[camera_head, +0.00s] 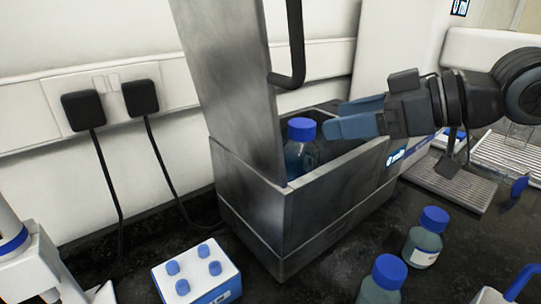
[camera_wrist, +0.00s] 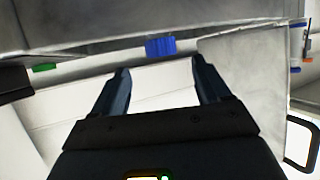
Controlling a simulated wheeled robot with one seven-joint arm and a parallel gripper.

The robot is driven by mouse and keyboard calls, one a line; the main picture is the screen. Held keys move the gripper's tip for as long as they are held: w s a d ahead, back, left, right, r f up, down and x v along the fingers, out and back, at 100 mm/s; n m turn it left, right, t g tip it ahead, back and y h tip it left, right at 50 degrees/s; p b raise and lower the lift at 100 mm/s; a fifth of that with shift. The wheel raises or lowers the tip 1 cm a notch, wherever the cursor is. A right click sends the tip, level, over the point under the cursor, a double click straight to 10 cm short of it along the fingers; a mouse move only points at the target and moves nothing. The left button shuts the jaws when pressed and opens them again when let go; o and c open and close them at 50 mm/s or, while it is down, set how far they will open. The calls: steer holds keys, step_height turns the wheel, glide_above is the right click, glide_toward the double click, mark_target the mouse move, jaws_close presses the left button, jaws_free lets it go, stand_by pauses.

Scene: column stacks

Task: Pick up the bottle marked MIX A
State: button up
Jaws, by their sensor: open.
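Three bottles with blue caps show in the head view, and no MIX A mark is readable on any of them. One bottle (camera_head: 301,152) stands inside an open-topped metal box, its lower part hidden by the box wall. Its blue cap appears to be the ribbed one (camera_wrist: 160,46) ahead of the fingers in the wrist view. Another bottle (camera_head: 424,245) with a white label stands on the bench, and a third (camera_head: 381,285) is at the bottom edge. My gripper (camera_head: 333,117) is open and empty, just right of the boxed bottle's cap, fingers pointing left.
The metal box (camera_head: 250,225) has a tall panel (camera_head: 232,70) on its left with a dark bent handle (camera_head: 297,45). A white block with blue knobs (camera_head: 205,283) lies in front. Two plugs and cables are on the wall. A ridged tray (camera_head: 450,185) lies right of the box.

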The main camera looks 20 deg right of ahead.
mark_target(313, 125)
steer(key=x, duration=0.3)
steer(key=shift+r, duration=0.15)
steer(key=shift+p+x, duration=0.6)
steer(key=shift+x, duration=2.1)
steer(key=shift+s, duration=0.15)
steer(key=shift+c, duration=0.2)
jaws_close()
